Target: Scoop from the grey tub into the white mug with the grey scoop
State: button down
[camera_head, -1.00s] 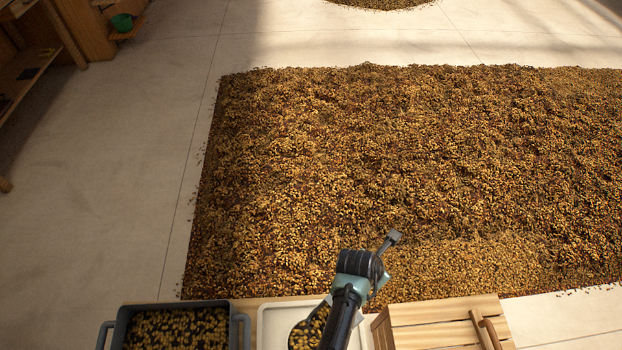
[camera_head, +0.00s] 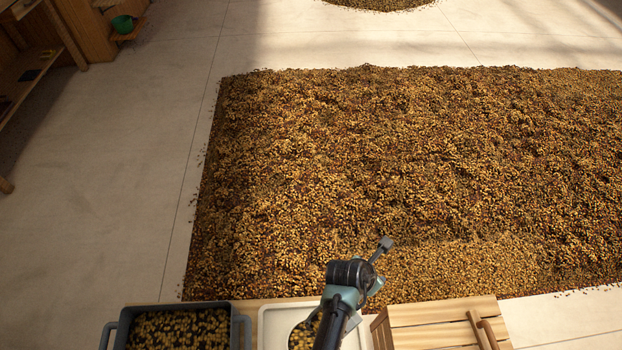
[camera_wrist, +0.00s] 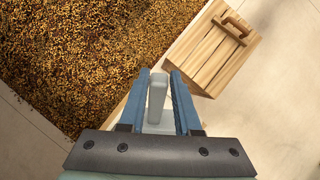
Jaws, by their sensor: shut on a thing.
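The grey tub (camera_head: 122,325) stands at the lower left of the head view and holds yellow-brown beans. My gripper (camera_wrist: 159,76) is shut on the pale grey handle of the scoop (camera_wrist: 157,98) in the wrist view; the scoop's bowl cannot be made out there. In the head view my arm covers the fingers, above the right part of a white tray. A round patch of beans (camera_head: 303,336) shows at the tray, partly behind my arm; I cannot tell whether it lies in the white mug or the scoop. The mug is not clearly visible.
The white tray (camera_head: 275,318) lies between the tub and a slatted wooden box (camera_head: 435,318), which also shows in the wrist view (camera_wrist: 215,50). A large bed of beans (camera_head: 400,160) spreads behind them. Pale floor is bare at the left.

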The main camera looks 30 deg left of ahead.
jog(key=shift+s+a+r, duration=0.1)
jog(key=shift+s+r, duration=0.05)
jog(key=shift+r, duration=0.05)
jog(key=shift+s, duration=0.1)
jog(key=shift+s+a+r+t+p, duration=0.1)
jog(key=shift+s+r+t+p, duration=0.2)
jog(key=shift+p, duration=0.2)
dwell(0.4)
jog(key=shift+w+d+f+g+b, duration=0.15)
jog(key=shift+w+f+g+b, duration=0.1)
jog(key=shift+w+f, duration=0.25)
jog(key=shift+w+d+f+g+b, duration=0.15)
jog(key=shift+w+f+g+b, duration=0.1)
jog(key=shift+w+f, duration=0.15)
jog(key=shift+r, duration=0.1)
dwell(1.0)
